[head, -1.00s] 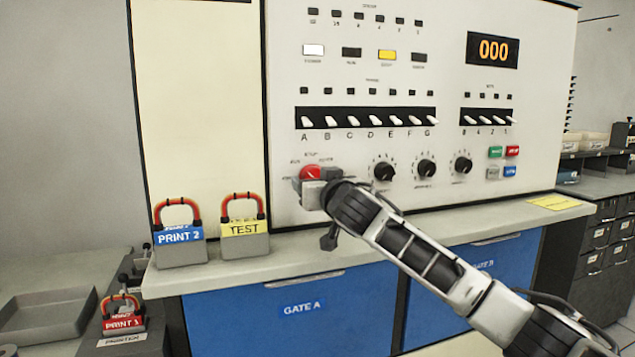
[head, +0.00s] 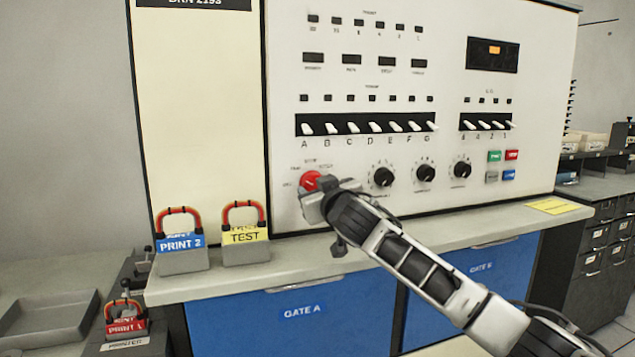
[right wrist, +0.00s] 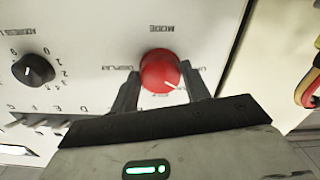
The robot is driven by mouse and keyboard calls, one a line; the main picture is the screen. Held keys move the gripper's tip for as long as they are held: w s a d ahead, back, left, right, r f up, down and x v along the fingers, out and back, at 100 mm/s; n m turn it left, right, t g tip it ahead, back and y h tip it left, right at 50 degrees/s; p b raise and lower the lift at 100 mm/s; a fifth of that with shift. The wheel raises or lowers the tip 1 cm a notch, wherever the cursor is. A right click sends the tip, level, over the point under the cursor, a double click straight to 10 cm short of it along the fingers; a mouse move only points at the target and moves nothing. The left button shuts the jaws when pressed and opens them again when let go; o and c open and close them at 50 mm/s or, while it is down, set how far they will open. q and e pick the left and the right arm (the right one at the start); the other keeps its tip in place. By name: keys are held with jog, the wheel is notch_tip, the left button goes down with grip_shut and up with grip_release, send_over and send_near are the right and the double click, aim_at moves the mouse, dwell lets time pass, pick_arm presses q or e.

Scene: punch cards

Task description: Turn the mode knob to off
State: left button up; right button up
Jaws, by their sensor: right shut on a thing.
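The red mode knob (head: 311,181) is on the lower left of the cream control panel (head: 450,220). My right gripper (head: 318,190) is at the knob, with one finger on each side. In the right wrist view the fingers of my right gripper (right wrist: 160,85) are closed on the knob. Some of the labels around the knob are hidden or too blurred to read. My left gripper is not in view.
Black knobs (head: 383,177) sit right of the mode knob, below a row of white switches (head: 375,127). Tagged blocks with red handles, PRINT 2 (head: 181,258) and TEST (head: 245,250), stand on the ledge at left. A grey tray (head: 45,325) lies at lower left.

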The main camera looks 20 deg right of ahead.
jog(key=shift+n+p, duration=2.25)
jog(key=shift+n, duration=0.75)
jog(key=o, duration=1)
jog(key=shift+d, duration=0.1)
jog(key=s, duration=0.5)
jog(key=s+b, duration=0.1)
jog(key=s, duration=0.4)
jog(key=s+b, duration=0.1)
jog(key=s, duration=0.5)
jog(key=shift+d, duration=0.25)
